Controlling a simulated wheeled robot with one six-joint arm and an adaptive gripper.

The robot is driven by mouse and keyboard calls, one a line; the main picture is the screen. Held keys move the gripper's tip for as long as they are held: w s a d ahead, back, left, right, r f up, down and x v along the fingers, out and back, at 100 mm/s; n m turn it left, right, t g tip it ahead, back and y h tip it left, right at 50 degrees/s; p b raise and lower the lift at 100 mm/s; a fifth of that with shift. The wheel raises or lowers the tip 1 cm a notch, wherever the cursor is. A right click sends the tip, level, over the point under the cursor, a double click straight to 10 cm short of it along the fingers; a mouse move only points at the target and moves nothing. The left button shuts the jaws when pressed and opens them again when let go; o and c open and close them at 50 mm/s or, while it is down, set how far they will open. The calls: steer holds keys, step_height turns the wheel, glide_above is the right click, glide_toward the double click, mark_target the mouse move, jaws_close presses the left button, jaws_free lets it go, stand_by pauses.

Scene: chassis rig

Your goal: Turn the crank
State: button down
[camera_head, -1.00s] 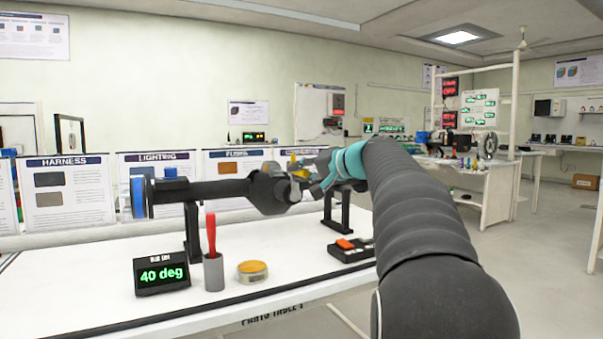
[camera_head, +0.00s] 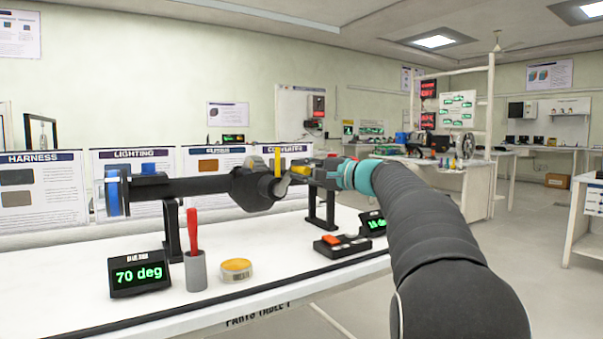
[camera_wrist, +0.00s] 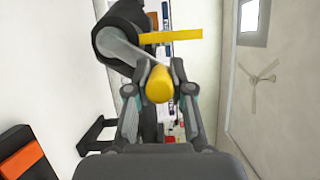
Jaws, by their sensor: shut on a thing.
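The crank has a yellow handle (camera_wrist: 159,84) on a grey crank arm (camera_wrist: 122,48), joined to a dark round hub (camera_head: 255,188). In the wrist view my gripper (camera_wrist: 159,92) is shut on the yellow handle, with one finger on each side of it. In the head view my gripper (camera_head: 308,171) is at the right end of the crank, and its fingers partly hide the handle. A dark shaft (camera_head: 205,186) runs left from the hub to a blue-rimmed disc (camera_head: 113,193). A yellow bar (camera_head: 277,162) stands upright at the hub.
On the white table (camera_head: 255,225) a display (camera_head: 139,274) reads 70 deg. A grey cup (camera_head: 195,270) with a red-handled tool, a yellow-topped round tin (camera_head: 236,269), a dark box with an orange button (camera_head: 331,240) and a second display (camera_head: 372,223) stand near the crank.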

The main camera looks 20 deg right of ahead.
steer(key=shift+w+d+f+m+t+b, duration=0.1)
steer(key=shift+d+f+m+t+b, duration=0.3)
steer(key=shift+m, duration=0.5)
steer(key=shift+w+d+f+m+t+b, duration=0.1)
steer(key=shift+d+f+m+t+b, duration=0.25)
steer(key=shift+m, duration=0.55)
steer(key=c, duration=1)
jaws_free()
steer(key=shift+a, duration=0.1)
steer(key=v, duration=1.2)
steer(key=shift+f, duration=0.15)
